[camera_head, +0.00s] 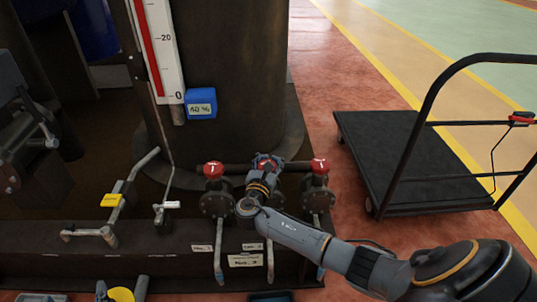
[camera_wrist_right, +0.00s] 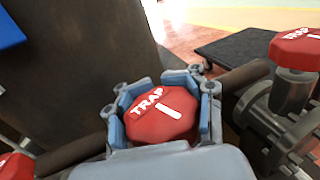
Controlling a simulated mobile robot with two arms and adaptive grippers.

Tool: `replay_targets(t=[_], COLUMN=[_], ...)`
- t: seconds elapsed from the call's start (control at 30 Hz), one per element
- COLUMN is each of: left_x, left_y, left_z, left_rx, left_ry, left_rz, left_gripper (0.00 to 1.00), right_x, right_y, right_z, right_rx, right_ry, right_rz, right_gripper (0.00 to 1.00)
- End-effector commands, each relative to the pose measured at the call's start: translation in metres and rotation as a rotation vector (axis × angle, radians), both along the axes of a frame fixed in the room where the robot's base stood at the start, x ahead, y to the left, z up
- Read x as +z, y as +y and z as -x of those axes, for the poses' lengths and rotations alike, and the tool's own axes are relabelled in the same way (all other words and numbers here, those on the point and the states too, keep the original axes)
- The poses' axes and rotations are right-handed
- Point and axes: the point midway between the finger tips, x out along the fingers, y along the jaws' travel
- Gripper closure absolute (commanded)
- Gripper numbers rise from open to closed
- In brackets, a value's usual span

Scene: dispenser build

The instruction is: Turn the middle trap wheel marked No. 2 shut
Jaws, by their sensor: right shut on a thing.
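The middle trap wheel (camera_wrist_right: 160,112) is a red knob with white TRAP lettering and a white bar. In the head view it is mostly hidden behind my right gripper (camera_head: 266,163). My right gripper (camera_wrist_right: 160,108) is shut on this wheel, with blue-grey finger pads on either side of it in the right wrist view. Similar red wheels stand to its left (camera_head: 213,169) and right (camera_head: 319,166) in the head view. My left gripper is not in view.
A large dark tank (camera_head: 235,70) with a scale (camera_head: 160,45) and a blue block (camera_head: 201,104) stands behind the valves. A black flat cart (camera_head: 385,150) is at the right. Pipes with a yellow tag (camera_head: 111,200) are at the left. Red floor shows between the tank and cart.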

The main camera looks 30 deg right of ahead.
Motion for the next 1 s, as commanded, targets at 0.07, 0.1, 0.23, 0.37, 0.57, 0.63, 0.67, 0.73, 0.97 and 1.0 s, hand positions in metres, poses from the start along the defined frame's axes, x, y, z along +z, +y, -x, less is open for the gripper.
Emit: replay_targets(t=[0.07,0.1,0.23,0.37,0.57,0.63,0.67,0.73,0.97,1.0], left_x=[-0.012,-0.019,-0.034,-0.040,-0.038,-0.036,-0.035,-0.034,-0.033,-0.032], left_y=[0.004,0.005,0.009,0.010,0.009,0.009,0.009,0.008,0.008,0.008], left_z=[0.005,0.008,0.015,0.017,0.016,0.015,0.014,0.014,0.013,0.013], left_rx=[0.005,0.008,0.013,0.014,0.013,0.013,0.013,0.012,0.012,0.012], left_ry=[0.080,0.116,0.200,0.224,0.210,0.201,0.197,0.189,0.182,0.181], left_rz=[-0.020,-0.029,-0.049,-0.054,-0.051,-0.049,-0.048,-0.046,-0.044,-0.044], left_gripper=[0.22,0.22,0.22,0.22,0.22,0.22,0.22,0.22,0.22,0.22], right_x=[-0.003,-0.002,-0.003,-0.004,-0.005,-0.004,-0.004,-0.005,-0.004,-0.004], right_y=[0.002,0.001,-0.001,-0.003,-0.005,-0.005,-0.005,-0.005,-0.006,-0.006], right_z=[0.003,0.004,0.007,0.010,0.015,0.016,0.016,0.017,0.018,0.019], right_rx=[-0.061,-0.094,-0.205,-0.300,-0.411,-0.437,-0.447,-0.466,-0.496,-0.497], right_ry=[0.008,0.008,0.008,0.008,0.008,0.007,0.006,0.007,0.007,0.007], right_rz=[-0.006,-0.006,-0.005,-0.003,-0.003,-0.002,-0.002,-0.002,-0.002,-0.002], right_gripper=[0.94,0.94,0.94,0.95,0.95,0.95,0.95,0.95,0.94,0.94])
